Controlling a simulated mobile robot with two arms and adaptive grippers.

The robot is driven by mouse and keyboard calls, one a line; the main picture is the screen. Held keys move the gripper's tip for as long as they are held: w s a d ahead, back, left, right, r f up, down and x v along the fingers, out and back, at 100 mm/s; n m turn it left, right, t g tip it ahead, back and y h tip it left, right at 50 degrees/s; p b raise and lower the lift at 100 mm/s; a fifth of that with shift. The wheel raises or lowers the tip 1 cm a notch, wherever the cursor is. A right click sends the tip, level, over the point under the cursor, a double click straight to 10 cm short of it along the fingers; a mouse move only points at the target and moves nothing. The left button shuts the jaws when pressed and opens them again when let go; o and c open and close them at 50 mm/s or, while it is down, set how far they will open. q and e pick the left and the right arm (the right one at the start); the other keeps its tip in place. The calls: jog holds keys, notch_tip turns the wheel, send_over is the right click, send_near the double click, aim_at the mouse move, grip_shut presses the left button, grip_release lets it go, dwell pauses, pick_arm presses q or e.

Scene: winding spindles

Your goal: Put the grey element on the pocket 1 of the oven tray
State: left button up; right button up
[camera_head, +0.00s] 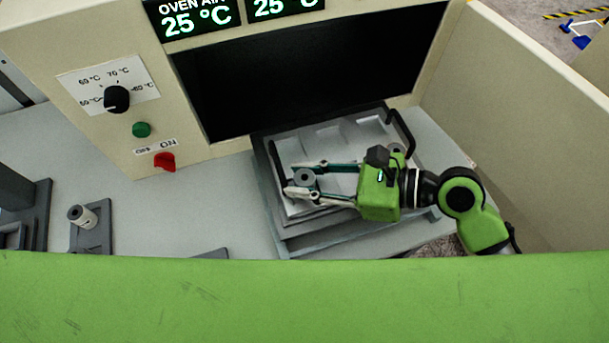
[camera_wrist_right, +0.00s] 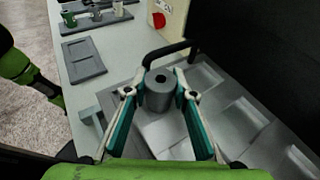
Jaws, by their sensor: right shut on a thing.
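The grey element (camera_head: 304,177) is a short grey cylinder with a hole in its top. My right gripper (camera_head: 306,180) is shut on it, with one finger on each side. The element also shows upright between the fingers in the right wrist view (camera_wrist_right: 159,95). The oven tray (camera_head: 300,139) has several shallow pockets and black handles. The element is over the tray's left end in the head view. I cannot tell whether it touches the tray floor. The pocket numbers are not visible. My left gripper is not in view.
The oven's dark opening (camera_head: 300,80) lies behind the tray. A red switch (camera_head: 165,162) and a black knob (camera_head: 117,99) are on its front panel. A small holder (camera_head: 91,237) with a pale cylinder (camera_head: 81,214) stands at left.

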jog(key=o, duration=1.1)
jog(key=shift+f, duration=0.1)
jog(key=b+v, duration=0.1)
jog(key=v, duration=0.9)
jog(key=shift+d+b, duration=0.2)
jog(key=shift+b, duration=0.15)
jog(key=shift+v, duration=0.9)
